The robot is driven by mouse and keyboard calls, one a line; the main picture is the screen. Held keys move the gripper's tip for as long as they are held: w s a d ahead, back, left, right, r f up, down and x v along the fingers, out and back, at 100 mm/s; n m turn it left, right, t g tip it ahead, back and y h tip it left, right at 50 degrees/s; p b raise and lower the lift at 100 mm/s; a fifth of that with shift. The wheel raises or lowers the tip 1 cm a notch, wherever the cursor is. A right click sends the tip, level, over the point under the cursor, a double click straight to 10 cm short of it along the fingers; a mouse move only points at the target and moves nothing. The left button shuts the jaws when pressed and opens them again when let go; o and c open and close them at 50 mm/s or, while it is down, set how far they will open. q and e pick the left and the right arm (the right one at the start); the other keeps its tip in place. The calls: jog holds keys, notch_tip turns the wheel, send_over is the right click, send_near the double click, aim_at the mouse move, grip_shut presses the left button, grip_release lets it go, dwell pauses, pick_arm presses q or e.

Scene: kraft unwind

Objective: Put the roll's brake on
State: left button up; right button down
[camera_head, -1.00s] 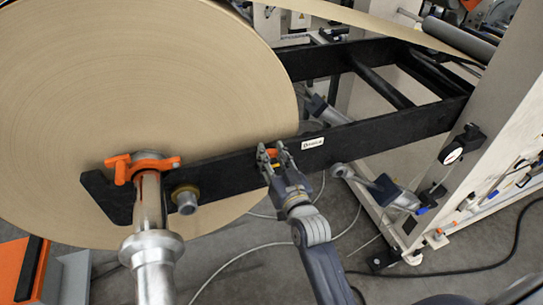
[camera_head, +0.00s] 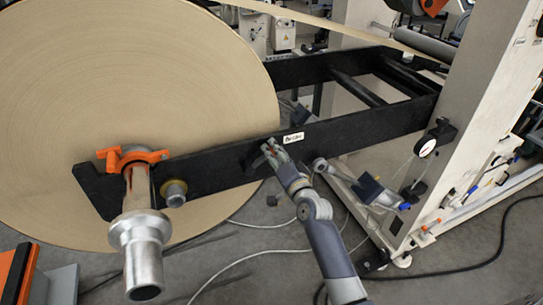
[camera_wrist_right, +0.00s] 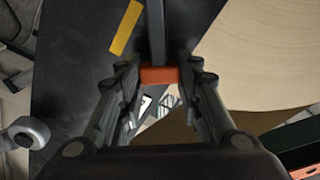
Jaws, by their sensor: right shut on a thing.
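The large kraft roll (camera_head: 120,90) fills the left of the head view, with its steel shaft (camera_head: 140,240) sticking out toward me under an orange clamp (camera_head: 133,158). My right gripper (camera_head: 271,150) is at the near side of the black arm beam (camera_head: 215,164), just left of its white label. In the right wrist view, my right gripper (camera_wrist_right: 158,85) is shut on an orange grip (camera_wrist_right: 159,75) at the end of a dark bar (camera_wrist_right: 157,30), which looks like the brake lever. The fingers hide much of the lever in the head view. My left gripper is out of view.
Cables (camera_head: 240,258) lie on the grey floor. An orange and grey block (camera_head: 40,275) is at the lower left.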

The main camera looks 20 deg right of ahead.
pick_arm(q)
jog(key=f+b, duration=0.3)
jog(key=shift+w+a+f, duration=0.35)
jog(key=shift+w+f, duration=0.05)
pick_arm(e)
jog(key=f+m, duration=0.2)
jog(key=d+f+m, duration=0.1)
jog(key=m, duration=0.1)
jog(key=f+m, duration=0.2)
jog(key=shift+d+f+m, duration=0.3)
jog(key=shift+m, duration=0.1)
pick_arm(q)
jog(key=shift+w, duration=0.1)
pick_arm(e)
jog(key=shift+f, duration=0.1)
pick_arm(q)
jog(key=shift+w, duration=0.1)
pick_arm(e)
jog(key=c, duration=1.1)
grip_release()
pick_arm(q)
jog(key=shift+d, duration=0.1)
pick_arm(e)
jog(key=s, duration=1.2)
jog(key=shift+d, duration=0.2)
